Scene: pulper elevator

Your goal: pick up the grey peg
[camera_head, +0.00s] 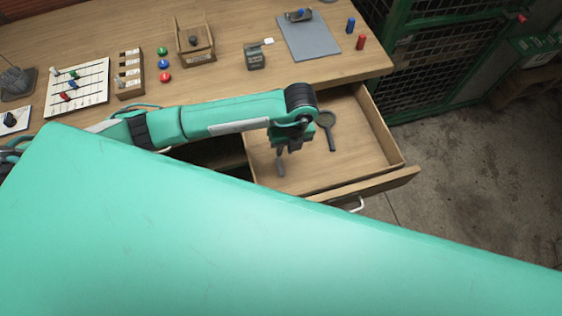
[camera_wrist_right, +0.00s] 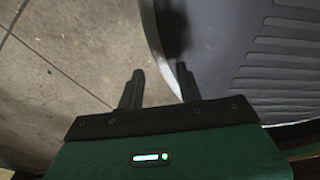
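A grey peg (camera_head: 281,166) is in the open drawer (camera_head: 312,171) in the head view, near the drawer's left side. My left gripper (camera_head: 287,149) points down over the drawer, just above the peg in the picture. The fingers are small and dark, and I cannot tell how far apart they are or whether they touch the peg. My right gripper (camera_wrist_right: 160,88) shows in the right wrist view with its two fingers apart and nothing between them, above the floor and a dark ribbed surface.
A magnifying glass (camera_head: 327,125) lies in the drawer right of my left gripper. The desk (camera_head: 225,88) behind holds a clipboard (camera_head: 308,37), blue and red pegs, a wooden box and a peg board (camera_head: 77,86). My green body covers the lower view. Floor is clear at right.

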